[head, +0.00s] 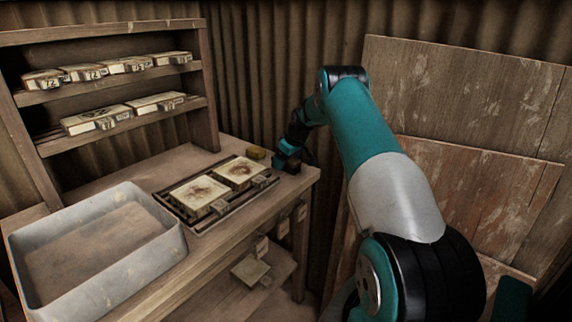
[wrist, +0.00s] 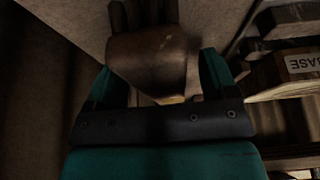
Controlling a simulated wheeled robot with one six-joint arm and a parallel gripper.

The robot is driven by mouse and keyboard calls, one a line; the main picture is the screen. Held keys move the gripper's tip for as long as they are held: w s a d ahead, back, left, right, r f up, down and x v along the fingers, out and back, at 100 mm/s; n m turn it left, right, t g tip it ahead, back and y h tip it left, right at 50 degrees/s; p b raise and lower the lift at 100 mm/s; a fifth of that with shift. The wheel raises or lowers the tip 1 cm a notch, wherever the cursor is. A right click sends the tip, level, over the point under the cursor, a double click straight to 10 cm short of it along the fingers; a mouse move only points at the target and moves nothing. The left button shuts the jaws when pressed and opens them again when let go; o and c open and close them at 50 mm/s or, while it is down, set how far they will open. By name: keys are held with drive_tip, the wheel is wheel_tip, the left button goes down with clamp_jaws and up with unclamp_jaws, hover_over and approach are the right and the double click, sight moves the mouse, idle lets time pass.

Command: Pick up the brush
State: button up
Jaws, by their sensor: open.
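A brown, rounded wooden piece, which looks like the brush (wrist: 148,52), shows in the wrist view between the two fingers of my gripper (wrist: 157,72). Darker parts of it reach up to the top edge of that view. The fingers are open, one on each side of it; I cannot tell whether either touches it. In the head view, my gripper (head: 288,164) is low over the right end of the workbench (head: 215,150). The brush cannot be made out there, as my gripper hides that spot.
A rack (head: 182,208) with two patterned tiles lies left of my gripper, with a small yellowish lump (head: 256,153) behind it. A grey bin (head: 165,243) stands at the front left. A shelf unit (head: 205,85) holds several labelled blocks. Wooden panels (head: 480,100) lean at right.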

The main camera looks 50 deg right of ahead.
drive_tip(key=shift+f, duration=0.15)
drive_tip(key=c, duration=1)
drive_tip(key=shift+c, duration=0.2)
wheel_tip(320, 180, up, 21)
drive_tip(key=shift+f+p, duration=0.2)
drive_tip(key=shift+p, duration=0.1)
drive_tip(key=o, duration=0.4)
drive_tip(key=shift+c, duration=1.4)
